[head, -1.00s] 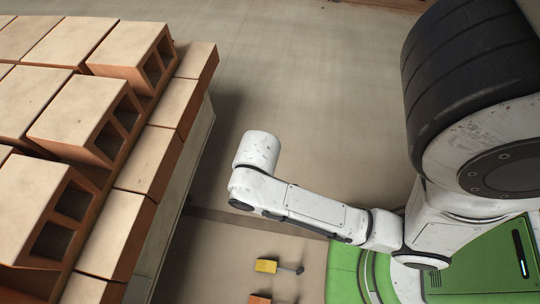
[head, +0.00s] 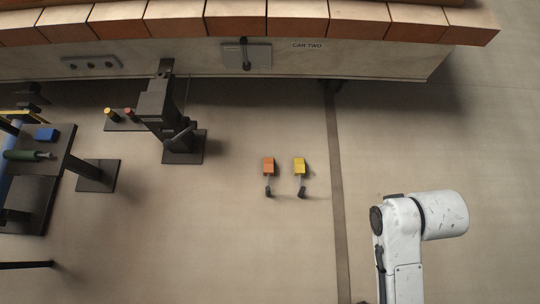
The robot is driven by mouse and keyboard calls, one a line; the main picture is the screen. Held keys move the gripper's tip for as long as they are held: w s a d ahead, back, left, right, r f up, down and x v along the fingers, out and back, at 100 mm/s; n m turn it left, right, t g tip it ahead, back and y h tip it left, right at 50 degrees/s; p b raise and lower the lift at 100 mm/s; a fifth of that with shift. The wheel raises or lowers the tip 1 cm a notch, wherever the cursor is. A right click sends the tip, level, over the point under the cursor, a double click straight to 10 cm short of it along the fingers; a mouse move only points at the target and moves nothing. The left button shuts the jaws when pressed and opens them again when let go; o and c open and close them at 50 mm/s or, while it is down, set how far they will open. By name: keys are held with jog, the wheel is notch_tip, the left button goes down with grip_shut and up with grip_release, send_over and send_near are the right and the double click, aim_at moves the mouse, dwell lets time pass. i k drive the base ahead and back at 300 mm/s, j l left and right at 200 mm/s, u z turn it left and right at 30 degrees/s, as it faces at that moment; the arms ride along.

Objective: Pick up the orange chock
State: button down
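The orange chock (head: 268,166) lies on the floor near the middle of the head view, with a dark handle pointing toward the bottom of the picture. A yellow chock (head: 300,166) of like shape lies just to its right, a small gap apart. My white arm (head: 403,250) is at the lower right, well apart from both chocks. The fingers of my gripper cannot be made out.
A long wall marked "CAR TWO" (head: 307,45), topped with bricks (head: 235,18), runs along the top. A black stand (head: 160,105) and a workbench (head: 50,150) with a blue block are at left. A dark floor strip (head: 337,190) runs right of the chocks. Floor around the chocks is clear.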

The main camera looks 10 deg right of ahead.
aim_at(268, 168)
jog(key=k+u, duration=0.15)
jog(key=k, duration=0.55)
jog(key=k+j+u, duration=0.1)
jog(key=k, duration=0.6)
jog(key=i+j+u, duration=0.3)
jog(key=i, duration=0.7)
jog(key=i+u, duration=0.3)
jog(key=i, duration=0.75)
